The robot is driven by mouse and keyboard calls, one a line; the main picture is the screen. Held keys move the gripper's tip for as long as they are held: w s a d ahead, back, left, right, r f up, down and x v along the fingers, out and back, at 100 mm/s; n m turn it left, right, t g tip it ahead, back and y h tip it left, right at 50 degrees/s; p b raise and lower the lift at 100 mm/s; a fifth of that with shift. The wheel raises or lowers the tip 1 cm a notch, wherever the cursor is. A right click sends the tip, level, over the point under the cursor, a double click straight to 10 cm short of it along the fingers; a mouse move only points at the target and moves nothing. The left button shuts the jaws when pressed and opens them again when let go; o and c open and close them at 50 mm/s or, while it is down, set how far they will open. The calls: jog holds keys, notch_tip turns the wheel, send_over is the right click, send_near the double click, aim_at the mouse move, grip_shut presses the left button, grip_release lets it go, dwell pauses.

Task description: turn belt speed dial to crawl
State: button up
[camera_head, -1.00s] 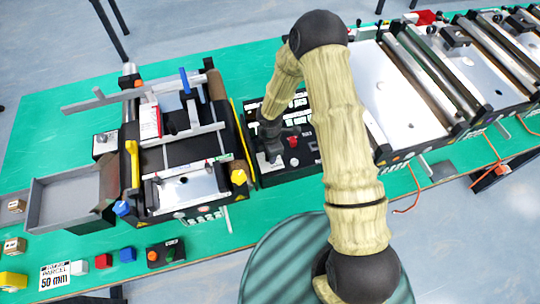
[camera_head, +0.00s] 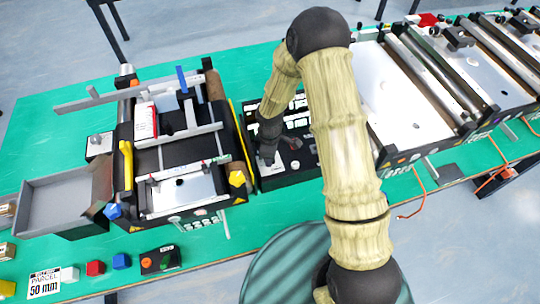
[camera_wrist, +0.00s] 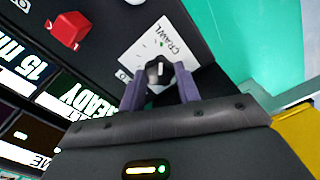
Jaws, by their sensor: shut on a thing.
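The belt speed dial (camera_wrist: 157,71) is a small black knob with a white pointer line, on a white plate (camera_wrist: 142,50) marked CRAWL, in the wrist view. My gripper (camera_wrist: 160,85) is shut on the dial, with one purple-grey finger on each side of it. The pointer's exact setting is hard to read, as the fingers cover part of the plate. In the head view my gripper (camera_head: 267,155) reaches down onto the black control panel (camera_head: 290,175), and the dial is hidden there.
A red control (camera_wrist: 68,30) sits on the panel near the dial, with lit displays reading READY (camera_wrist: 75,100) and 15 MM beside it. The conveyor with a red and white box (camera_head: 145,122) stands left of the panel. Silver rollers and plates (camera_head: 400,100) stand right.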

jog(key=shift+r, duration=0.1)
jog(key=o, duration=1)
jog(key=shift+c, duration=0.2)
notch_tip(320, 180, up, 17)
jog(key=b, duration=0.2)
jog(key=shift+r, duration=0.2)
jog(key=s+d+r+m+t, duration=0.2)
jog(key=s+d+r+m, duration=0.1)
jog(key=s+d+m, duration=1)
jog(key=d+m, duration=0.1)
jog(key=m, duration=0.1)
jog(key=shift+d+r+m+t, duration=0.25)
jog(key=shift+r+m+t, duration=0.05)
jog(key=shift+m, duration=0.1)
